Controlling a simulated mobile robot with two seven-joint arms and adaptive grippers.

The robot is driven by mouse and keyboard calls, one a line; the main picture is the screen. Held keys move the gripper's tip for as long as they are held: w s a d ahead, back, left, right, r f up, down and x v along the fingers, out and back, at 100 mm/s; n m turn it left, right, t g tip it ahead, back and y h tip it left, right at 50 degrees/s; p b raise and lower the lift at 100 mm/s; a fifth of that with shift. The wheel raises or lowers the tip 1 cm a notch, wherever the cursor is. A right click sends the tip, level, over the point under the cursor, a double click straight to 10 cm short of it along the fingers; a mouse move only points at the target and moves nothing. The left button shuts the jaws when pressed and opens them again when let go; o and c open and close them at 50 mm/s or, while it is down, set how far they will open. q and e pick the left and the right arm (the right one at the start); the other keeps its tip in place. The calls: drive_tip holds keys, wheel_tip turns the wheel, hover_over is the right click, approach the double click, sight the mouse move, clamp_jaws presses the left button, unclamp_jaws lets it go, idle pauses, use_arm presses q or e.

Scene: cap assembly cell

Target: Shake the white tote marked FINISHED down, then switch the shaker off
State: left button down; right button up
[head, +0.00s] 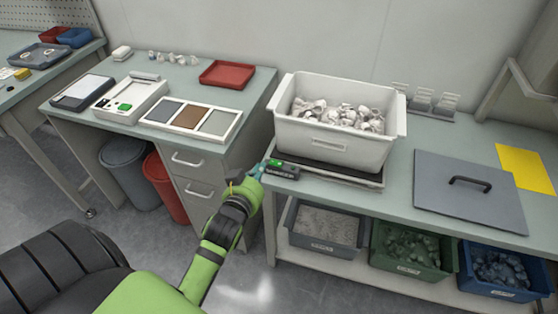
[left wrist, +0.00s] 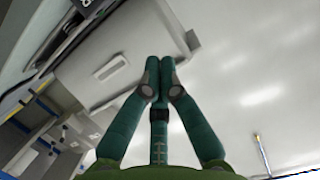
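The white tote (head: 330,146) stands on the dark flat plate of the shaker (head: 340,178), heaped with white parts (head: 340,115). The plate on its front is too small to read. The tote's pale wall (left wrist: 130,50) also fills the upper middle of the left wrist view. The shaker's dark control box (head: 284,172) with a green lit patch sits at the bench's front edge, left of the tote. My left gripper (head: 257,172) is just left of this box; contact cannot be told. Its fingertips (left wrist: 160,66) are together and hold nothing. My right gripper is out of view.
A grey lid with a black handle (head: 470,190) and a yellow sheet (head: 526,168) lie right of the tote. Small racks (head: 433,102) stand behind. Grey, green and blue bins fill the shelf below. The left bench holds a red tray (head: 228,73) and a sectioned tray (head: 190,118).

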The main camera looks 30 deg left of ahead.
use_arm(q)
drive_tip(key=shift+r, duration=0.1)
hover_over(276, 163)
drive_tip(key=s, duration=0.3)
wheel_tip(276, 163, down, 2)
drive_tip(key=f, duration=0.2)
drive_tip(key=w+a+f+p, duration=0.1)
drive_tip(key=shift+f, duration=0.2)
drive_tip(key=shift+s+a+f, duration=0.1)
drive_tip(key=shift+f, duration=0.45)
